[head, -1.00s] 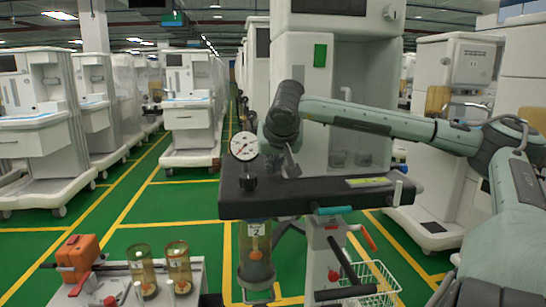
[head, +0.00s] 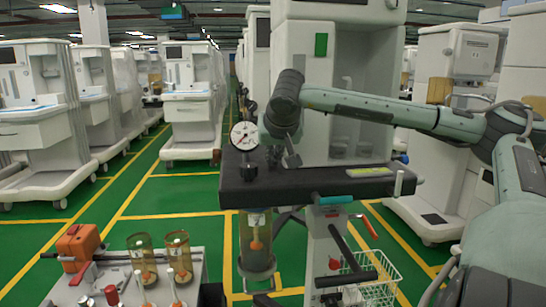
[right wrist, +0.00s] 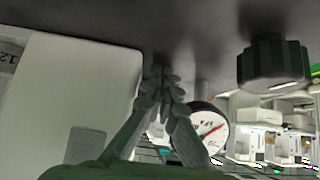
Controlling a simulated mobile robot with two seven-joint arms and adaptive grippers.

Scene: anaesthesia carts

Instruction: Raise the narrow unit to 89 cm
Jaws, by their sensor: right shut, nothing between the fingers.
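The narrow unit appears to be the centre stand, with a long dark top (head: 330,183) on a light column (head: 325,250). A round white gauge (head: 244,136) stands at the top's left end and also shows in the right wrist view (right wrist: 208,126). A clear canister marked 2 (head: 257,242) hangs below. A teal handle (head: 335,199) and a red handle (head: 369,227) are at the front. My right gripper (head: 292,160) is shut and empty by the dark top, right of the gauge. The right wrist view shows its closed fingers (right wrist: 164,85) near a dark surface. My left gripper is out of view.
A low cart (head: 125,270) at lower left carries an orange box (head: 77,246) and amber jars (head: 177,256). A white wire basket (head: 370,282) is beside the column. A tall white machine (head: 357,80) stands behind. The green aisle (head: 185,195) on the left is clear.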

